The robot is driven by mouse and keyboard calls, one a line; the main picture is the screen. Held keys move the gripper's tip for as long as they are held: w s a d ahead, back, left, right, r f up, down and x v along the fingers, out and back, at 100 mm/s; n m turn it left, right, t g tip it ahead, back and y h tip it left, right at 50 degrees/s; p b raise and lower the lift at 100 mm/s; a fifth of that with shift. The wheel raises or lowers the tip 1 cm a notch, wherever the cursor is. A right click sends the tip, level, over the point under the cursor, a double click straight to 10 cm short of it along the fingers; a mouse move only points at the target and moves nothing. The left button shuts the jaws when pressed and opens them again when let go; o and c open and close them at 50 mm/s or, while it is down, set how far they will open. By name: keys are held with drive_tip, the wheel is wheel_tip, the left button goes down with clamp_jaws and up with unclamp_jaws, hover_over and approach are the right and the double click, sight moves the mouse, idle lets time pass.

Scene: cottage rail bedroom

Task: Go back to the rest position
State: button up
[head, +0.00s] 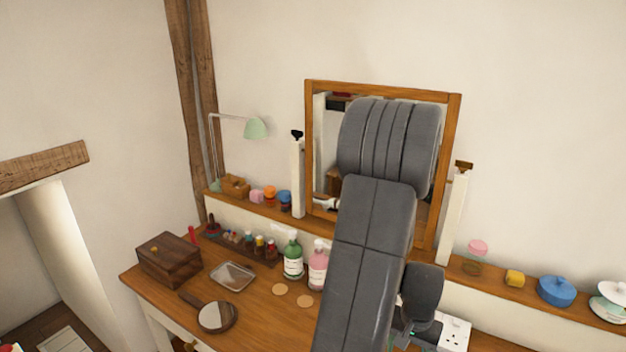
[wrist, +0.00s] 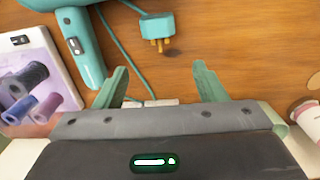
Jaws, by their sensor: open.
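My gripper (wrist: 163,78) shows in the wrist view with its two green fingers spread wide apart. Nothing is held between the fingers; bare wooden surface and a thin teal cable lie beyond them. A small pale strip shows low between the fingers, partly cut off by the gripper body. In the head view my grey arm rises over the dressing table (head: 258,316) and in front of the mirror (head: 383,88). The gripper's fingertips cannot be made out there.
A teal hair dryer (wrist: 84,45), its plug (wrist: 157,27) and a box picturing rollers (wrist: 28,80) lie near the fingers. Green (head: 293,258) and pink (head: 318,268) bottles, a hand mirror (head: 215,316) and a wooden box (head: 169,261) stand left of my arm.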

wheel_tip(320, 180, down, 7)
drive_tip(key=shift+f, duration=0.15)
drive_tip(key=shift+f+b, duration=0.3)
drive_tip(key=shift+b, duration=0.1)
drive_tip(key=shift+r, duration=0.15)
